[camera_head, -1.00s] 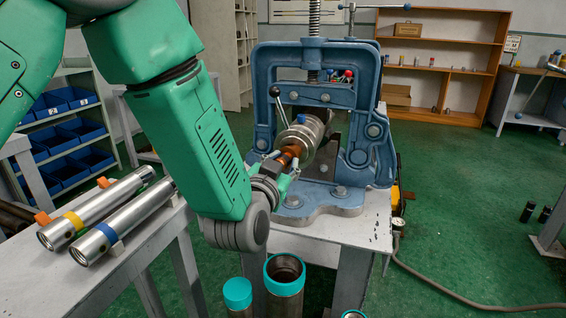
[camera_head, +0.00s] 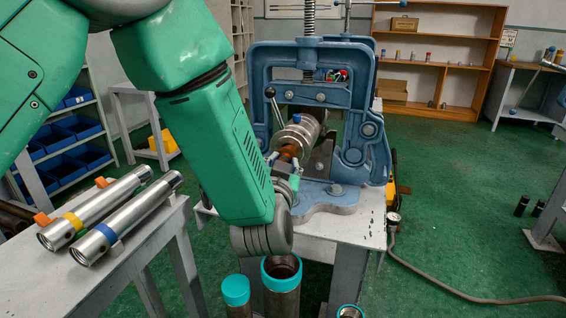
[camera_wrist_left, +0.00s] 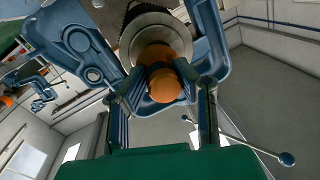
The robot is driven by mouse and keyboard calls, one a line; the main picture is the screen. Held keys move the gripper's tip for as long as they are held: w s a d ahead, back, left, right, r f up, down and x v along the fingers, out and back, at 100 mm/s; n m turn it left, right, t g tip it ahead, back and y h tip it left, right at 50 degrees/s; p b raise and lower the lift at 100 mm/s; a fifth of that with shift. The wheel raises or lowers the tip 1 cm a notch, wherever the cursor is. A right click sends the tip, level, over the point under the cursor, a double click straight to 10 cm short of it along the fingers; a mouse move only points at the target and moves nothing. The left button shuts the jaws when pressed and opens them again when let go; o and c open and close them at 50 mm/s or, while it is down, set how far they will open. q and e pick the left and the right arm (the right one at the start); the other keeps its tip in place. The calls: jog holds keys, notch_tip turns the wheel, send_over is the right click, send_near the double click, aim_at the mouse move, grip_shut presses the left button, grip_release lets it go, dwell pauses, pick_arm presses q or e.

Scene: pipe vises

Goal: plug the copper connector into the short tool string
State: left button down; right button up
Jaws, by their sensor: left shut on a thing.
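The short tool string (camera_head: 300,132) is a silver cylinder clamped in the blue pipe vise (camera_head: 366,100), its near end facing me. My left gripper (camera_head: 284,164) is in front of that end, shut on the copper connector (camera_head: 290,151). In the left wrist view the orange-brown connector (camera_wrist_left: 160,82) sits between the two fingers of my left gripper (camera_wrist_left: 160,95), in line with the round silver end of the tool string (camera_wrist_left: 152,32). The connector's far end meets or overlaps that face; how deep it sits is hidden. My right gripper is not in view.
Two silver tubes with yellow and blue bands (camera_head: 125,215) lie on a grey bench (camera_head: 150,258) at left. Teal-capped pipes (camera_head: 283,272) stand below the vise table (camera_head: 352,232). Blue bins (camera_head: 62,136) fill a rack at left. A hose (camera_head: 440,283) lies on the green floor.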

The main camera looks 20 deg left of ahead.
pick_arm(q)
jog(key=shift+w+a+r, duration=0.15)
jog(key=shift+w+r, duration=0.1)
jog(key=shift+r, duration=0.2)
jog(key=shift+s+f, duration=0.1)
jog(key=shift+f, duration=0.1)
jog(key=shift+a+f+p, duration=0.1)
jog(key=shift+f+p, duration=0.1)
jog(key=shift+p, duration=0.1)
dwell(0.8)
jog(key=shift+w, duration=1)
jog(key=shift+w+p, duration=0.3)
jog(key=shift+p, duration=0.05)
dwell(0.3)
jog(key=c, duration=1.2)
grip_release()
